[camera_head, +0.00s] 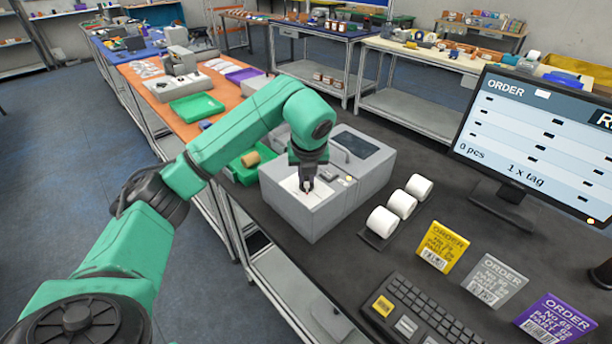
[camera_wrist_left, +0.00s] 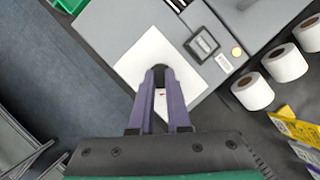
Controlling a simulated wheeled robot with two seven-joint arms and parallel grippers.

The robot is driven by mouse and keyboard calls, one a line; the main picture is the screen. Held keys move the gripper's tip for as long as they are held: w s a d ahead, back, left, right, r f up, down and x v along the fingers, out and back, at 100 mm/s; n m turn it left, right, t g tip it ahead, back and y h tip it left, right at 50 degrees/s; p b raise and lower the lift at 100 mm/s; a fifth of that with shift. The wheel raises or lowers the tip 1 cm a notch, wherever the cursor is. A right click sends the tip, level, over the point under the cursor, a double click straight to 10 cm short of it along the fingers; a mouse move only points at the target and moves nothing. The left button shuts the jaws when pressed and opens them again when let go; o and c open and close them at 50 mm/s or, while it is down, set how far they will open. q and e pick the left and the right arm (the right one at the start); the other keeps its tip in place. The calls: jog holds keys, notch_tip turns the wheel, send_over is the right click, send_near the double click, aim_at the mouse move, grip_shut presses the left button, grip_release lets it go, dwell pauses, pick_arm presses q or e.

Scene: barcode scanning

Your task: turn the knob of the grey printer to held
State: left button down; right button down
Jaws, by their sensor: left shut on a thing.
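The grey printer (camera_head: 317,219) stands on the dark table. A white plate (camera_head: 290,185) lies on its top, and the plate also shows in the left wrist view (camera_wrist_left: 137,62). My left gripper (camera_head: 307,186) reaches down onto this plate. In the left wrist view its two fingers (camera_wrist_left: 160,75) are close together and shut on the knob, which they mostly hide. A small red mark (camera_wrist_left: 161,92) shows between the fingers. No label for the knob's positions is readable, so I cannot tell which way it points. My right gripper is not in view.
A small display (camera_wrist_left: 203,43) and a lit round lamp (camera_wrist_left: 236,52) are beside the plate. White rolls (camera_head: 383,220), order cards (camera_head: 441,246), a keyboard (camera_head: 425,312) and a monitor (camera_head: 540,140) stand to the right. A green tray (camera_head: 243,173) is behind left.

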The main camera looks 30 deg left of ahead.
pick_arm(q)
jog(key=n+g+y, duration=0.1)
jog(key=n, duration=0.3)
jog(key=shift+w+d+r+n, duration=0.1)
jog(key=shift+n, duration=0.2)
jog(key=shift+w+n+g+y, duration=0.1)
jog(key=shift+n+g+y, duration=0.5)
jog(key=shift+n, duration=0.9)
jog(key=shift+p, duration=0.3)
jog(key=c, duration=0.9)
grip_release()
jog(key=p+v, duration=0.3)
jog(key=v, duration=1.1)
jog(key=shift+w+r, duration=0.1)
jog(key=shift+r, duration=0.25)
